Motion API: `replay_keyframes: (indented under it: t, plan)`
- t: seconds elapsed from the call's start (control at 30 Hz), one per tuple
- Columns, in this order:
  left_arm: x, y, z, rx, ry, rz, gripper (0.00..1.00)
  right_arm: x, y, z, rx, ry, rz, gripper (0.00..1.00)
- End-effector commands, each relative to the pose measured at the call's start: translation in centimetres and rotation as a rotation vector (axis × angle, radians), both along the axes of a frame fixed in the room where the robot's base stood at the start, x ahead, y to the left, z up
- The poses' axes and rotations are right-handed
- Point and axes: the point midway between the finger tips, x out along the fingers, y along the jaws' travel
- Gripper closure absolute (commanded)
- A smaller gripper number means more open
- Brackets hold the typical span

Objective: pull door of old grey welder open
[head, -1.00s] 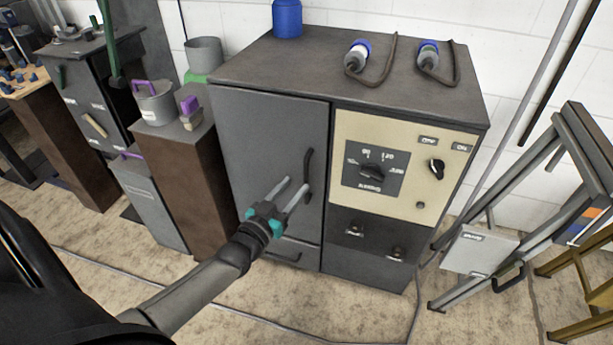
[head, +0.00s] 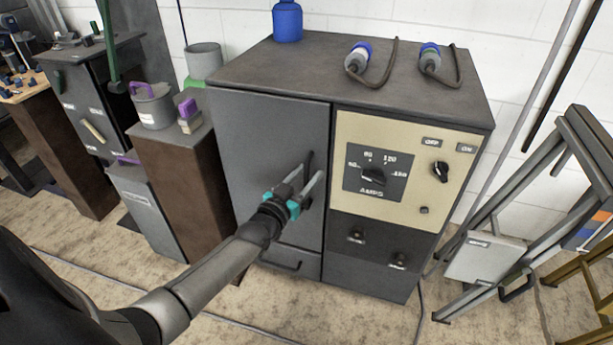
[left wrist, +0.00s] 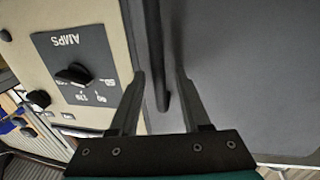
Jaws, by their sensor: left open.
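The old grey welder stands against the wall, with its grey door (head: 265,145) on the left and a beige control panel (head: 345,135) on the right. The door looks shut. Its dark vertical handle (head: 309,162) is near the door's right edge, partly hidden by my gripper. My left gripper (head: 313,178) is open at the handle. In the left wrist view the handle (left wrist: 158,60) runs down between the two open fingers (left wrist: 160,92), and I see no clear contact. My right gripper is not in view.
A brown cabinet (head: 180,165) with a pot stands left of the welder. A grey metal frame (head: 530,215) stands at right. The floor in front is mostly clear, with a cable.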

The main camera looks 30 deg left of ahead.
Motion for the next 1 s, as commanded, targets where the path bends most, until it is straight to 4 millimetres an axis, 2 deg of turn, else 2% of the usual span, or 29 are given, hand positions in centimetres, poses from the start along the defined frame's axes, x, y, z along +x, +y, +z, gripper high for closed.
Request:
replay_keyframes:
  t: [0.07, 0.43, 1.0]
  plan:
    - [-0.01, 0.01, 0.01, 0.000, 0.000, 0.000, 0.58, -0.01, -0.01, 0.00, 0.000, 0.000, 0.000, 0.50]
    - [-0.02, 0.00, 0.01, 0.000, 0.000, 0.000, 1.00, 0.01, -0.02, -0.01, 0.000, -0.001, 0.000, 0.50]
    - [-0.03, 0.00, -0.01, 0.000, 0.000, 0.000, 1.00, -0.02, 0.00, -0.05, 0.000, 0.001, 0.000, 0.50]
